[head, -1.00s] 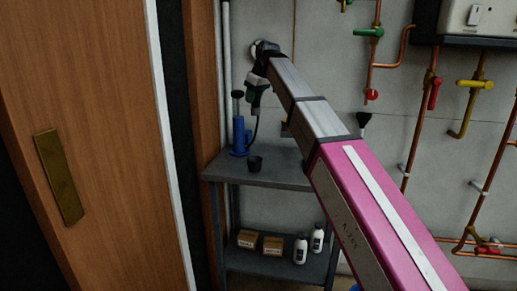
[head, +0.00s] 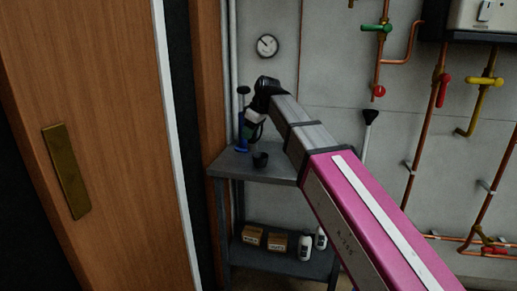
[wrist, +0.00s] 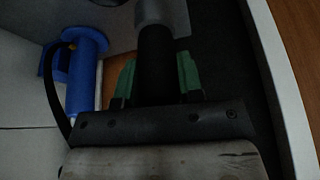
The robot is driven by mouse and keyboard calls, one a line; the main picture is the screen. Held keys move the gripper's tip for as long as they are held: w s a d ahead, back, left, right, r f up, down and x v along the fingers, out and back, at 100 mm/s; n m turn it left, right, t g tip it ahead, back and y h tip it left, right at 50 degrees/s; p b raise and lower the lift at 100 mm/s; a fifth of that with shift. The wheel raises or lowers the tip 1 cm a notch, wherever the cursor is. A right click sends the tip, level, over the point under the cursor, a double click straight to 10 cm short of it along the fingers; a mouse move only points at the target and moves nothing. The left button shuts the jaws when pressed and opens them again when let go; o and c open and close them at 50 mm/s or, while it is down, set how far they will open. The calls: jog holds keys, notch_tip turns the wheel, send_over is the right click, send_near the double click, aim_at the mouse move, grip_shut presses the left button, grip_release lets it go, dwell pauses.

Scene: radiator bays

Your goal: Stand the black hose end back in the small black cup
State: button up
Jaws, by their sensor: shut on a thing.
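My gripper (head: 251,131) points down over the metal shelf unit's top. Its green fingers show in the wrist view (wrist: 157,77), shut on the black hose end (wrist: 156,62), a thick dark cylinder. A wider grey round shape lies at its far end; I cannot tell whether it is part of the hose end or the cup. The small black cup (head: 260,160) stands upright on the shelf top, just below and slightly right of my gripper in the head view. The blue pump (head: 241,143) stands behind, at left; it also shows in the wrist view (wrist: 86,55), with a black hose curving from it.
The grey shelf unit (head: 236,167) carries boxes (head: 276,244) and white bottles (head: 304,247) below. A wooden door (head: 100,130) and white edge stand close at left. A round gauge (head: 267,46), a black funnel (head: 370,117) and copper pipes (head: 431,125) are on the wall.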

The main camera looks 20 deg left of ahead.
jog(key=shift+w+d+f, duration=0.3)
jog(key=shift+w+f, duration=0.5)
jog(key=shift+f, duration=0.4)
jog(key=shift+w+d+f, duration=0.3)
jog(key=shift+w+f, duration=0.55)
jog(key=shift+f, duration=0.3)
jog(key=shift+w+d+f, duration=0.3)
jog(key=shift+w+f, duration=0.5)
jog(key=shift+f, duration=0.4)
jog(key=shift+f, duration=0.3)
jog(key=o, duration=1)
jog(key=shift+o, duration=0.2)
jog(key=shift+r, duration=0.1)
jog(key=shift+r, duration=0.2)
jog(key=v, duration=1.2)
